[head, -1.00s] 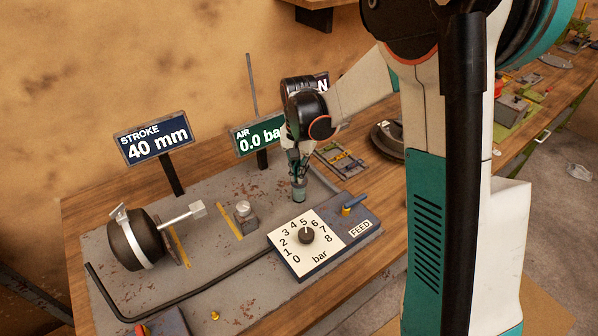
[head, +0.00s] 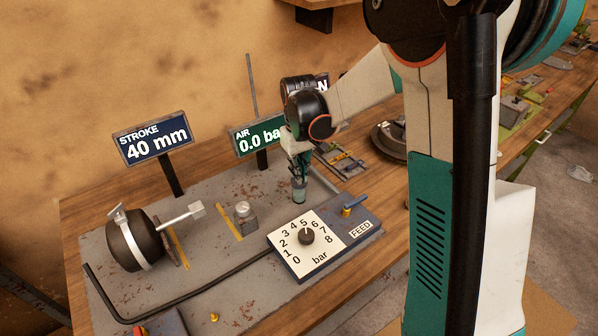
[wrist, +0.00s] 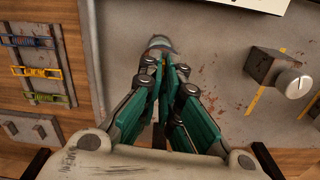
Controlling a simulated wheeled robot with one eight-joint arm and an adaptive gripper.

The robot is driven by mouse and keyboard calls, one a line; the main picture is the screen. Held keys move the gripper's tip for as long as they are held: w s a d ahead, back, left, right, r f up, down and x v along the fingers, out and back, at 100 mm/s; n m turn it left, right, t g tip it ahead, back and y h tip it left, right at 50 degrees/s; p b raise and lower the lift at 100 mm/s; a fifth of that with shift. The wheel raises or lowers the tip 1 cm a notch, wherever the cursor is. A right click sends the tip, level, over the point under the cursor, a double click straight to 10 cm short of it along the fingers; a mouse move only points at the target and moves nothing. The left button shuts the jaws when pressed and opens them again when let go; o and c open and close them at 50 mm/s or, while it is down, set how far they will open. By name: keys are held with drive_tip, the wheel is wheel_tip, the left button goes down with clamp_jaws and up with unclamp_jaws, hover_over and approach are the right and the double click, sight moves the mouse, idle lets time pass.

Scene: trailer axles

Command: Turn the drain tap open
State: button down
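My gripper (head: 300,172) points down over the grey plate, just behind the FEED panel. In the wrist view, its teal fingers (wrist: 171,72) come together at the tips. A short grey-teal cylinder (head: 299,192) is right at the fingertips; it also shows beyond them in the wrist view (wrist: 160,44). I cannot tell whether they touch it. No drain tap is labelled in view. A red-and-yellow part (head: 142,330) on a blue box is cut off at the bottom edge, and I cannot tell whether it is the tap.
A black chamber with a rod (head: 133,240) is at left. A small grey block with a knob (head: 244,216) stands between. Signs read STROKE 40 mm (head: 156,137) and AIR (head: 258,137).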

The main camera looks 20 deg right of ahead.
drive_tip(key=shift+n, duration=0.5)
idle(0.3)
drive_tip(key=c, duration=1.7)
unclamp_jaws()
wheel_tip(320, 180, up, 12)
drive_tip(key=shift+r, duration=0.1)
